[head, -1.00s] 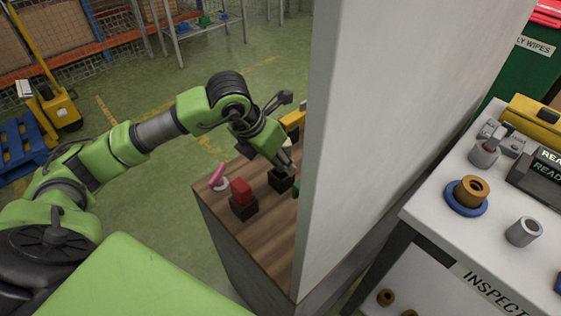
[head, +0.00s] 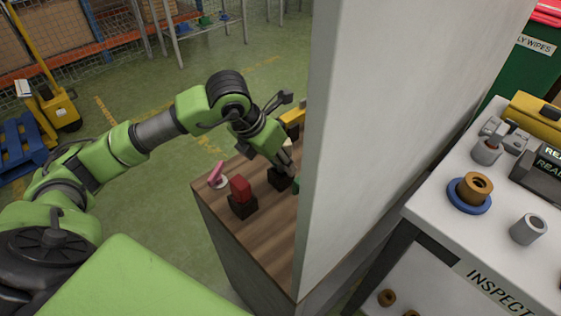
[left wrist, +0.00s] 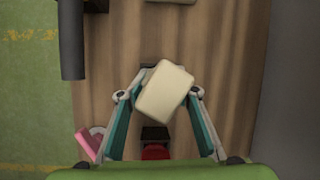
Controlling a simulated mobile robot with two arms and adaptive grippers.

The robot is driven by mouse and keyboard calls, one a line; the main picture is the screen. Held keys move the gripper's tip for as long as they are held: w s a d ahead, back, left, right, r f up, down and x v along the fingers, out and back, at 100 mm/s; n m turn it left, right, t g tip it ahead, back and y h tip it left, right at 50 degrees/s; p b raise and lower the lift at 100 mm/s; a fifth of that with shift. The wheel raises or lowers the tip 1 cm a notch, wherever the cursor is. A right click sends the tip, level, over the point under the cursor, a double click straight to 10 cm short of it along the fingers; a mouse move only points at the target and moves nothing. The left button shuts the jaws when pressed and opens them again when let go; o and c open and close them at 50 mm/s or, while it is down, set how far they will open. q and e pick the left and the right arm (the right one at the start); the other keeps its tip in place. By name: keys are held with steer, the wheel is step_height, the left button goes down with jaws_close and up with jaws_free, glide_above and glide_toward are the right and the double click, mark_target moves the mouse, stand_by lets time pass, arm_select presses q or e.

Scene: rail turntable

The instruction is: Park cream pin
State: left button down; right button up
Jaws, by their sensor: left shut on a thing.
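The cream pin (left wrist: 164,92) is a pale block between the two fingers of my left gripper (left wrist: 161,95), seen in the left wrist view. It looks turned at an angle, with a bit of a dark block (left wrist: 148,67) showing behind it. In the head view my left gripper (head: 291,170) is low over the wooden top, beside a dark block (head: 279,180); the partition hides part of this area. I cannot tell whether the pin is seated or held just above. My right gripper is in neither view.
A red pin (head: 240,188) stands in a dark block (head: 243,207) near the front of the wooden top (head: 220,200). A pink piece (head: 216,172) leans on a white disc. A tall grey partition (head: 400,110) stands close on the right, with an inspection table (head: 430,215) beyond it.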

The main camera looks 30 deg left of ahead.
arm_select(q)
steer(key=c, duration=1.4)
jaws_free()
steer(key=shift+f, duration=0.15)
steer(key=shift+c, duration=0.2)
steer(key=v, duration=0.8)
